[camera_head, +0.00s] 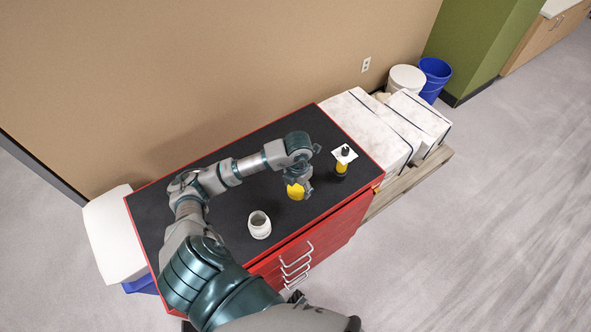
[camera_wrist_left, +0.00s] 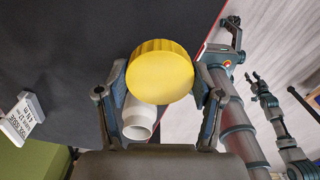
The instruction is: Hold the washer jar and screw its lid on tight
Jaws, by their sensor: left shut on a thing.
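My left gripper (camera_head: 299,187) is shut on the round yellow lid (camera_head: 295,192) above the dark bench top, to the upper right of the jar. In the left wrist view the ribbed lid (camera_wrist_left: 160,74) sits between the two fingertips of my left gripper (camera_wrist_left: 160,90). The white washer jar (camera_head: 259,225) stands upright and open on the bench, apart from the lid and untouched by a gripper. It also shows in the left wrist view (camera_wrist_left: 139,119), partly hidden behind the lid.
A yellow and black object (camera_head: 341,168) with a white card stands near the bench's right end. The red cabinet (camera_head: 318,238) has drawers with pale handles. White blocks (camera_head: 372,125) lie beyond its right edge. The dark top (camera_head: 215,240) is clear around the jar.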

